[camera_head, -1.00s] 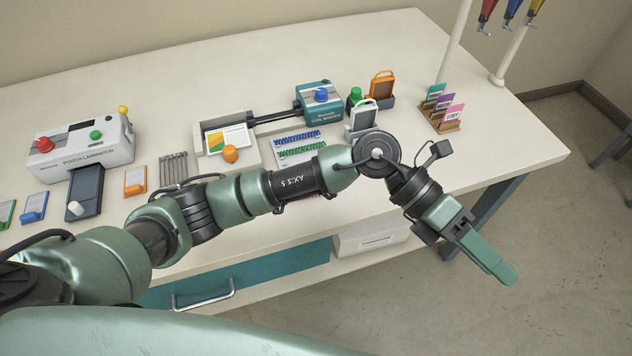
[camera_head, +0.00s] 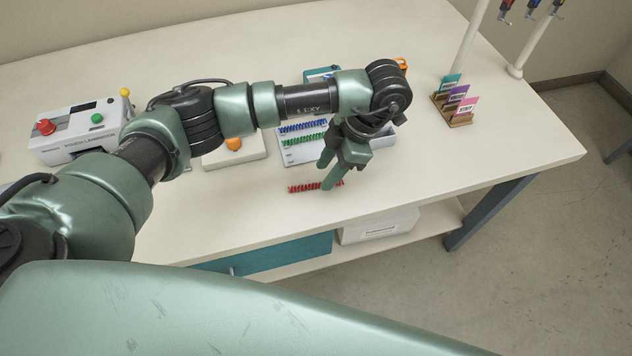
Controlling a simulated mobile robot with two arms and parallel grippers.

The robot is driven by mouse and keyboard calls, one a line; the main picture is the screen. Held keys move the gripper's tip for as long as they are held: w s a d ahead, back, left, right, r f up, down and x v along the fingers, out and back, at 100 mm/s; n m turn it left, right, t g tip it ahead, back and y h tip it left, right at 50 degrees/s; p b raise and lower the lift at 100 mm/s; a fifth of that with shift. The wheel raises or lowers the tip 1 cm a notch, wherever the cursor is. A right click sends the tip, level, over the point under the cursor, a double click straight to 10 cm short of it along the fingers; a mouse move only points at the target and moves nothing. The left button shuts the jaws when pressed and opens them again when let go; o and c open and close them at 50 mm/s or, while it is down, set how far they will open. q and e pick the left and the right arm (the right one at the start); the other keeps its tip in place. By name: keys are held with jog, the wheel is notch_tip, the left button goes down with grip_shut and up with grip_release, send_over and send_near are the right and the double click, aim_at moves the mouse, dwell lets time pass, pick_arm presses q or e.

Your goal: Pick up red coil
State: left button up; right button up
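The red coil (camera_head: 302,187) lies flat on the white table, near its front edge. My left gripper (camera_head: 325,177) points down over the right part of the coil. Its two green fingers are apart, one on the far side and one crossing in front of the coil, hiding part of it. No contact can be made out. The blue coil (camera_head: 303,127) and green coil (camera_head: 304,140) lie on a white tray (camera_head: 292,157) behind the gripper. My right gripper is not in view.
The white laminator (camera_head: 80,135) stands at the left. An orange knob (camera_head: 233,144) sits on a pale block left of the tray. A wooden holder with colored cards (camera_head: 457,105) stands at the right. The table front is clear around the coil.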

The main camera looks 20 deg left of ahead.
aim_at(316, 184)
pick_arm(q)
jog(key=shift+p+x, duration=0.4)
jog(key=shift+x, duration=1.4)
jog(key=shift+a, duration=0.1)
grip_shut()
jog(key=shift+r, duration=0.2)
